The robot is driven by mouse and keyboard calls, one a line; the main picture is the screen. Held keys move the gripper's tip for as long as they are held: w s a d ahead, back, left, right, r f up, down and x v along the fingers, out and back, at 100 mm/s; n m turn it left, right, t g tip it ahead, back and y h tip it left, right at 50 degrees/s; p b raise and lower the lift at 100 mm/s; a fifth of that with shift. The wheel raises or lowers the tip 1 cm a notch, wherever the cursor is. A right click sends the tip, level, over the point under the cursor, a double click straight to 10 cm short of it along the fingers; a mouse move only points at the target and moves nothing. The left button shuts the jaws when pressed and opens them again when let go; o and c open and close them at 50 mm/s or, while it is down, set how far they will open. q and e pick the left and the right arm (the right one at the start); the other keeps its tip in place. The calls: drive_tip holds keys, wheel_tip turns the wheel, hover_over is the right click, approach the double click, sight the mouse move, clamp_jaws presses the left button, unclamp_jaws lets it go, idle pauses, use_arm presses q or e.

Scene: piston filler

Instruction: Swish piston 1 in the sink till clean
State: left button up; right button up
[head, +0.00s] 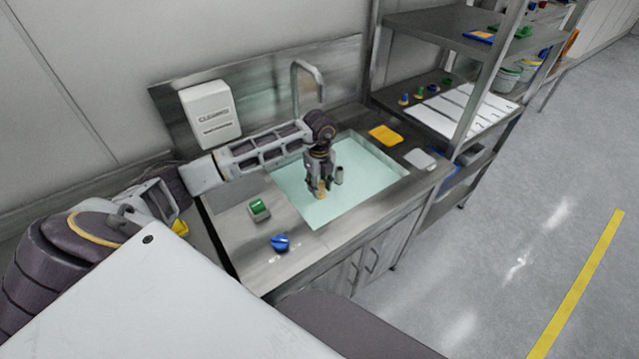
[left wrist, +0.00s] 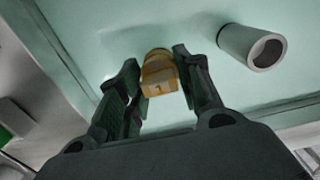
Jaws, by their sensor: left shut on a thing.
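Piston 1 (head: 321,188) is a small yellow-tan block with a rounded top end; the left wrist view shows it (left wrist: 159,75) with a "1" on its face. My left gripper (head: 320,182) points down over the sink (head: 380,174) and is shut on the piston, a finger on each side. The basin looks pale green, as if holding water. I cannot tell how deep the piston sits in it. A grey hollow cylinder (left wrist: 250,47) is beside the gripper, apart from the piston; the head view shows it too (head: 339,175). My right gripper is out of view.
A tap (head: 308,78) and a white dispenser (head: 210,113) stand behind the sink. A green-topped box (head: 259,209) and a blue knob (head: 280,242) are on the front-left counter. A yellow cloth (head: 385,135) lies behind the basin. A metal shelf (head: 440,30) stands at right.

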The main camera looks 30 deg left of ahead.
sight(321, 197)
use_arm(q)
drive_tip(key=shift+f, duration=0.6)
drive_tip(key=shift+f+b, duration=0.85)
drive_tip(key=shift+f, duration=0.15)
drive_tip(key=shift+f+b, duration=0.3)
drive_tip(key=shift+f, duration=0.15)
drive_tip(key=shift+f+b, duration=0.3)
drive_tip(key=shift+f, duration=0.4)
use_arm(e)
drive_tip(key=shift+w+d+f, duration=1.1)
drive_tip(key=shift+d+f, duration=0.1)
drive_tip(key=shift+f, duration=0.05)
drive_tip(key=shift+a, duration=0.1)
use_arm(q)
drive_tip(key=shift+d, duration=0.1)
drive_tip(key=shift+s+d, duration=0.1)
drive_tip(key=shift+d, duration=0.1)
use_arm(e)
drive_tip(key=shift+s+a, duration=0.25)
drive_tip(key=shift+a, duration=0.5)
